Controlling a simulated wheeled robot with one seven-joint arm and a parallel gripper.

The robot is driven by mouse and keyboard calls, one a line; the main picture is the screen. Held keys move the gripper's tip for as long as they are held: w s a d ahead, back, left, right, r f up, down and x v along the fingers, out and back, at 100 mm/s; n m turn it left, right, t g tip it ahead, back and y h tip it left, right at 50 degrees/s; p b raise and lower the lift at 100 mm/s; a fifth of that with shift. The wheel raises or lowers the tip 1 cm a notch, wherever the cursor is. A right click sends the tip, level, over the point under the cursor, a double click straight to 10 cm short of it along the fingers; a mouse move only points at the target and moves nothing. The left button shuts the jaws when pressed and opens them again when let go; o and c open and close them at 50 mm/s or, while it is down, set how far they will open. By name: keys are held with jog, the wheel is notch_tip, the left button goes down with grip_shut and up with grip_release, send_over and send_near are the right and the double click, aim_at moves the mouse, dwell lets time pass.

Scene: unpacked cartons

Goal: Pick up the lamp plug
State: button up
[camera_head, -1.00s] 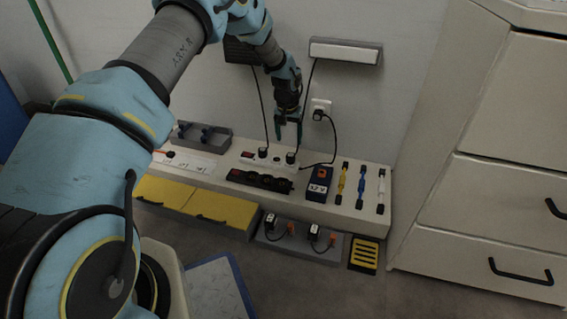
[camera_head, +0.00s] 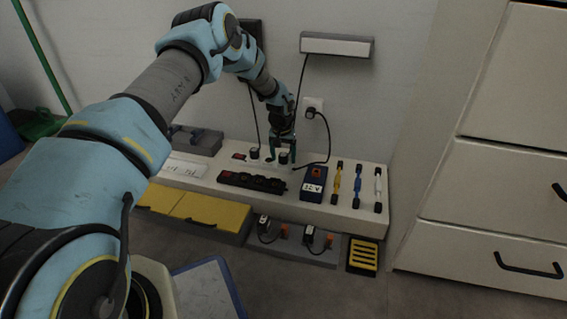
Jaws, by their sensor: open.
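A white power strip (camera_head: 241,158) on the low white ledge holds two dark plugs. The right plug (camera_head: 283,158) lies below a cord (camera_head: 299,85) from the white wall lamp (camera_head: 336,46), so it looks like the lamp plug. Another plug (camera_head: 254,153) sits to its left, with its own cord going up.
A black strip (camera_head: 250,182) lies in front, with a blue box (camera_head: 313,184) and several coloured tools on the ledge to the right. A third plug (camera_head: 311,113) sits in the wall outlet close by, its cord looping to the strip. A drawer cabinet (camera_head: 495,190) stands at right.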

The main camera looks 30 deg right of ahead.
grip_shut()
dwell(0.5)
